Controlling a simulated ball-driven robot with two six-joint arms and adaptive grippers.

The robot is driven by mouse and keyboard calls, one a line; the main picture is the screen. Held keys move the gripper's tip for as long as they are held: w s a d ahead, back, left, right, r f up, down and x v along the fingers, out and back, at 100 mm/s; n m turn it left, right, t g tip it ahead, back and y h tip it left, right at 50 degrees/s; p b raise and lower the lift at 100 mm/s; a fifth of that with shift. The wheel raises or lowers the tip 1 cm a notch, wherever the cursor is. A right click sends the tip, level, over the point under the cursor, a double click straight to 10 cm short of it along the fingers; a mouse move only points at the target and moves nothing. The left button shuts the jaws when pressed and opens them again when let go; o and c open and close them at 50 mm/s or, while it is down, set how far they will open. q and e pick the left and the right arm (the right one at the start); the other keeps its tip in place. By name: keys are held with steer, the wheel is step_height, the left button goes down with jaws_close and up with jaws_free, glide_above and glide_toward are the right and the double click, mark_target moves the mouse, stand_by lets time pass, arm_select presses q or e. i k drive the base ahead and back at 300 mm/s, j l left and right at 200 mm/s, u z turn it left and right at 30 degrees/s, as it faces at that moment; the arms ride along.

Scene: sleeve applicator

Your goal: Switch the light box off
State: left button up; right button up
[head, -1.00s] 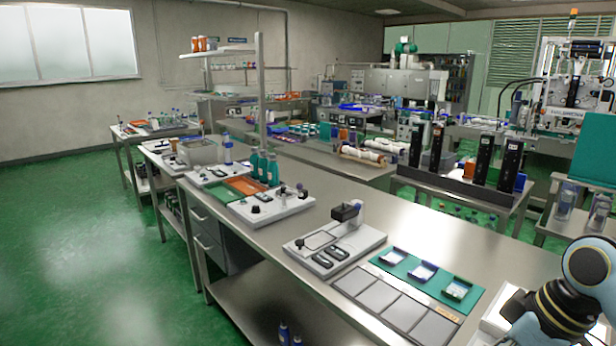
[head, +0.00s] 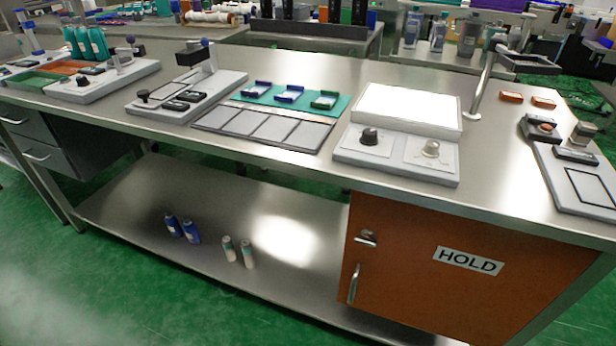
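The light box (head: 407,111) stands on the steel bench, right of the middle of the head view. Its top panel is bright white and looks lit. On its lower front base are a black knob (head: 369,137) at the left and a pale, light-coloured knob or switch (head: 431,149) at the right, each on a white plate. The markings on the plates are too small to read. Neither of my grippers is in view.
An orange HOLD cabinet (head: 470,262) sits under the bench. Bare steel (head: 500,165) lies right of the box.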

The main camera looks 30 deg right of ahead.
mark_target(368, 137)
steer(key=z, duration=1.35)
